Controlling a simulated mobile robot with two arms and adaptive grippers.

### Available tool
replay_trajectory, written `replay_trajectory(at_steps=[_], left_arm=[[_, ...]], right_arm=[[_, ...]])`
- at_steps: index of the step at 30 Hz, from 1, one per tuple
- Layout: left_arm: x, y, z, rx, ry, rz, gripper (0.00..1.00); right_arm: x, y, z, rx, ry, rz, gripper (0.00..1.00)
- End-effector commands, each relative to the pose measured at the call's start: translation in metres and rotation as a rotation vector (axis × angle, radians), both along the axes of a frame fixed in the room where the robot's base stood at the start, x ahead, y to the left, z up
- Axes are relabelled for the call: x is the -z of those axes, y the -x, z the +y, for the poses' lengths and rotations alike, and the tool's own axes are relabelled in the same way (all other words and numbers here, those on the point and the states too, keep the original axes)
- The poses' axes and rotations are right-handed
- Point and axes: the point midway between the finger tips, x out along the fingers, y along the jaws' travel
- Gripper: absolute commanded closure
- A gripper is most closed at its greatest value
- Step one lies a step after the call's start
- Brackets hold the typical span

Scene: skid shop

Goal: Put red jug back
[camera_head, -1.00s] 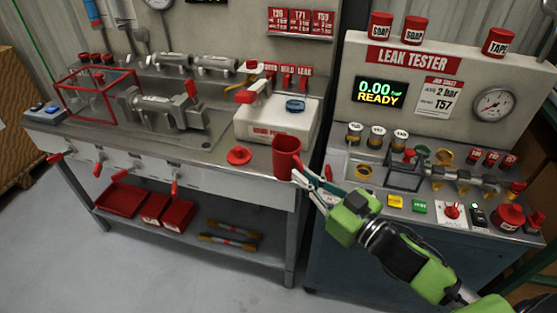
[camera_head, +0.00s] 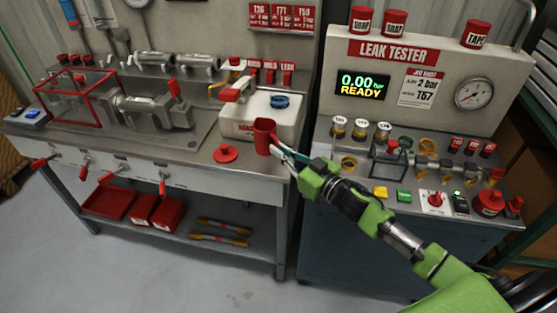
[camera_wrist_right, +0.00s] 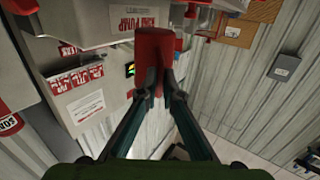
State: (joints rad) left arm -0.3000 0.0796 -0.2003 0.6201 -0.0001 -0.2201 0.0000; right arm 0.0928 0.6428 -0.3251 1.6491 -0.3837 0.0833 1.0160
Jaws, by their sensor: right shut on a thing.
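The red jug (camera_head: 264,136) is an open-topped red cup near the right front corner of the left bench, in front of the white hand pump box. My right gripper (camera_head: 276,148) is shut on the jug from its right side. In the right wrist view the jug (camera_wrist_right: 154,58) sits between the fingertips (camera_wrist_right: 158,84). The jug looks nearly upright; I cannot tell whether its base touches the bench top. A red round piece with a knob (camera_head: 226,153) lies on the bench just left of the jug. My left gripper is not in view.
The white pump box (camera_head: 240,122), with a red-tipped lever and blue ring on top, stands behind the jug. A red-framed guard (camera_head: 70,95) and clamp fixture are further left. The leak tester (camera_head: 425,70) stands right, its deck crowded with fittings and buttons.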

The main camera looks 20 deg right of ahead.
Motion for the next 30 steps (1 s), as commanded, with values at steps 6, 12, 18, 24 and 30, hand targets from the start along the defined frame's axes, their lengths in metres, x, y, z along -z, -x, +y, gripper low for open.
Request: replay_trajectory(at_steps=[6,12,18,24,30], left_arm=[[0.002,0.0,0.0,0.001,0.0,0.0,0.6],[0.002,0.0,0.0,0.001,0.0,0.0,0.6],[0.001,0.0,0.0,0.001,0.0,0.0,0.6],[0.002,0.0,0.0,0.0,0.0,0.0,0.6],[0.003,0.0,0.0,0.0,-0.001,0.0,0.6]], right_arm=[[0.015,-0.013,-0.001,-0.001,-0.001,-0.002,1.0],[0.033,-0.02,-0.002,0.001,-0.004,0.003,1.0],[0.053,-0.019,-0.002,0.0,-0.001,0.0,1.0],[0.053,-0.019,-0.002,-0.002,0.001,-0.001,1.0],[0.056,-0.019,-0.002,-0.001,0.0,0.0,0.86]])
